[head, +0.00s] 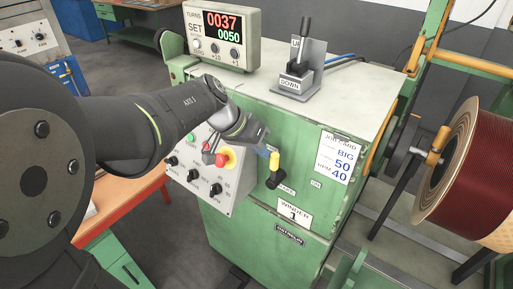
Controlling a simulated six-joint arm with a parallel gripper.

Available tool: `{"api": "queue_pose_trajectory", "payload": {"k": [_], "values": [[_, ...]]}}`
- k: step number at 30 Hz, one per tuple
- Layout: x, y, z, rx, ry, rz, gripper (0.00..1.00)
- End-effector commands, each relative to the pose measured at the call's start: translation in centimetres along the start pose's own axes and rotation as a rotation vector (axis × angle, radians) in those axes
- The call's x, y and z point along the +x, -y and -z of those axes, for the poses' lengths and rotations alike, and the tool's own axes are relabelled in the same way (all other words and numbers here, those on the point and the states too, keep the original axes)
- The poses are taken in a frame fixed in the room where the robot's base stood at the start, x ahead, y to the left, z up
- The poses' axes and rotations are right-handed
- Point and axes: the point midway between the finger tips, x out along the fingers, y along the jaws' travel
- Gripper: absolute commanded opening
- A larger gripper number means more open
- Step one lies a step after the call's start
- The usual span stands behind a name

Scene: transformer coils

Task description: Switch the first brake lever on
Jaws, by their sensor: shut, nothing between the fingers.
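The brake lever (274,164) is on the front of the green winder cabinet (265,215), above the plate marked WINDER 1 (294,213). It has a yellow part at the top and a black end lower down. Small labels sit beside it, too small to read surely; the one to the right (316,184) looks like ON. My gripper (266,151) is shut and empty, just to the upper left of the lever's yellow part. I cannot tell whether it touches the lever. My arm reaches in from the left.
A grey control panel (205,185) with a red button on yellow and several knobs stands left of the lever. A counter box (223,38) and an UP/DOWN lever (303,50) are on top. A job card (339,157) and a copper-coloured spool (475,165) are to the right.

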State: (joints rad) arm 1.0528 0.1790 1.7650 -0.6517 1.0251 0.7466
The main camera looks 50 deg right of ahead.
Motion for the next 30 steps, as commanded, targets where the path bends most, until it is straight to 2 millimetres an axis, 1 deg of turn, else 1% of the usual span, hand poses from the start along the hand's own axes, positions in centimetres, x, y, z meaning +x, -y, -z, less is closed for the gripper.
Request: {"api": "queue_pose_trajectory", "payload": {"k": [5,11,20,30], "values": [[0.1,-0.6,0.0,0.018,0.001,0.026,0.00],[0.3,-1.6,-0.1,0.059,0.004,0.098,0.00],[1.2,-4.1,-0.5,0.161,0.008,0.287,0.00],[2.7,-6.5,-1.2,0.272,0.014,0.500,0.00]]}}
